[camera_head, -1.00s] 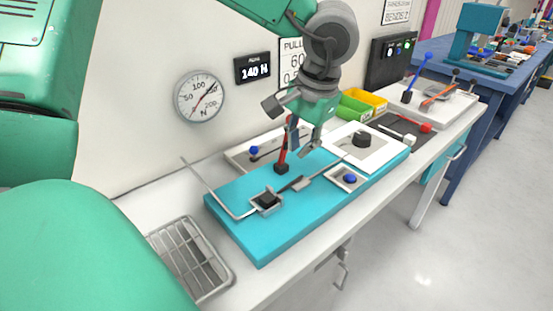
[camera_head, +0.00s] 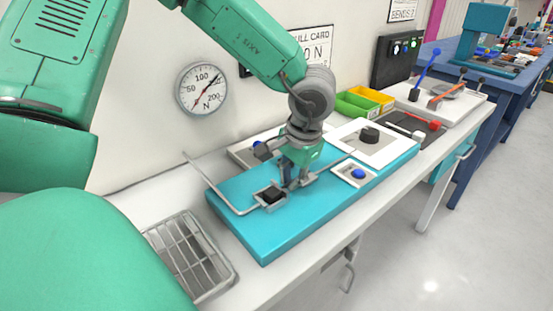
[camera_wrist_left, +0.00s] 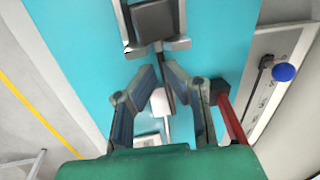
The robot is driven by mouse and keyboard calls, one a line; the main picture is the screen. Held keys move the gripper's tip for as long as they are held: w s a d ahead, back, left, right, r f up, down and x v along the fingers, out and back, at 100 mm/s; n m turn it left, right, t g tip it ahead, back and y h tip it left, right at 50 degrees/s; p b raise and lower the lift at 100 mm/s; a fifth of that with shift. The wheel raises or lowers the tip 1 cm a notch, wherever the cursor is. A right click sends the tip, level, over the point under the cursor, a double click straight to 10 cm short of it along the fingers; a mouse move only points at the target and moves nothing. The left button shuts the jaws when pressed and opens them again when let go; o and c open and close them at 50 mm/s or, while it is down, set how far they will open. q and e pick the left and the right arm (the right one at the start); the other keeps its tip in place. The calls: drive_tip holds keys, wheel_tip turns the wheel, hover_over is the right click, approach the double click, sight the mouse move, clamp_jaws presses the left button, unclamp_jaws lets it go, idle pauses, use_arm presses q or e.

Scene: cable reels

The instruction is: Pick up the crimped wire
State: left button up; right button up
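The thin grey wire lies low over the teal block (camera_head: 262,240). Its middle is mostly hidden by my left gripper in the head view. In the wrist view a dark thin stretch of the wire (camera_wrist_left: 161,62) leaves a black clamp block (camera_wrist_left: 153,20) and runs down between the fingers to a pale grey piece (camera_wrist_left: 160,101). The black clamp block also shows in the head view (camera_head: 271,194). My left gripper (camera_head: 292,187) points down over the wire. My right gripper is not in view.
A red lever (camera_wrist_left: 232,120) stands close beside the fingers, with a blue knob (camera_wrist_left: 284,72) beyond it. A bent grey rod (camera_head: 212,182) extends left of the clamp. A blue button (camera_head: 358,174) and a wire basket (camera_head: 190,258) flank the work area.

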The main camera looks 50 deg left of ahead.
sight(288, 184)
use_arm(q)
drive_tip(key=shift+a+f, duration=0.25)
drive_tip(key=shift+f, duration=0.3)
drive_tip(key=shift+a+f, duration=0.2)
drive_tip(key=shift+a, duration=0.1)
drive_tip(key=shift+d, duration=0.15)
clamp_jaws()
drive_tip(key=shift+d+r, duration=0.1)
drive_tip(key=shift+d, duration=0.1)
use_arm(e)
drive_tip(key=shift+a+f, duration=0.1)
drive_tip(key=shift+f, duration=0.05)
use_arm(q)
drive_tip(key=shift+a, duration=0.1)
drive_tip(key=shift+r, duration=0.15)
wheel_tip(288, 184, up, 9)
drive_tip(key=p, duration=0.3)
drive_tip(key=shift+f+p, duration=0.3)
drive_tip(key=shift+f, duration=0.05)
drive_tip(key=shift+m+h, duration=0.3)
drive_tip(key=shift+m, duration=0.3)
drive_tip(key=shift+f+p, duration=0.5)
drive_tip(key=shift+f, duration=2.2)
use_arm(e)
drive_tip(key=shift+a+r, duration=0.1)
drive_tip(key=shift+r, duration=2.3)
